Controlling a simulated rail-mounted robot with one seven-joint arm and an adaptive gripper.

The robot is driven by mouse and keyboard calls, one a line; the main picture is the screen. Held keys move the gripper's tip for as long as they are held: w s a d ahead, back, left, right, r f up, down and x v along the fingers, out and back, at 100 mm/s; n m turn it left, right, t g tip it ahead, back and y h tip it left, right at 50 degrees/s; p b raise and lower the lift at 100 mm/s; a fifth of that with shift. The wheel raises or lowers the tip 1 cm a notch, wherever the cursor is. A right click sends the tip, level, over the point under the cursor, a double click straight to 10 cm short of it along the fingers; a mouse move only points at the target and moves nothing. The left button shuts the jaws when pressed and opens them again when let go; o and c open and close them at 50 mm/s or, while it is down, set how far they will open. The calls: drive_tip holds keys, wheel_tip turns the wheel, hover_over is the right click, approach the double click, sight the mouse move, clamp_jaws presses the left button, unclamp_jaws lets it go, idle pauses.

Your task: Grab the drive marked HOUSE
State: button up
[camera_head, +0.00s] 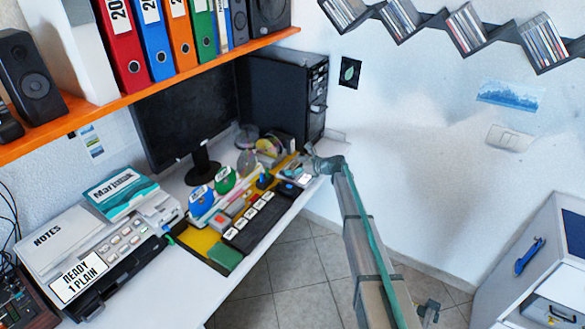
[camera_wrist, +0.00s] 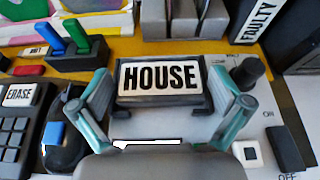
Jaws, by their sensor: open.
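The drive marked HOUSE (camera_wrist: 161,76) is a dark block with a white label in black capitals, seen upright in the wrist view. It sits at a grey device on the desk. My gripper (camera_wrist: 161,88) is open, with one teal finger on each side of the drive. I cannot tell whether the fingers touch it. In the head view my gripper (camera_head: 318,163) is low over the far right end of the desk, and it partly hides the items there.
A case labelled FAULTY (camera_wrist: 259,20) stands behind at right. A black knob (camera_wrist: 249,72) and switches sit right of the drive. Left are an ERASE key block (camera_wrist: 18,95) and a stand with blue and green sticks (camera_wrist: 76,45). A black computer tower (camera_head: 290,95) stands behind.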

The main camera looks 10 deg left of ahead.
drive_tip(key=shift+f, duration=0.1)
drive_tip(key=c, duration=1)
drive_tip(key=shift+o, duration=0.2)
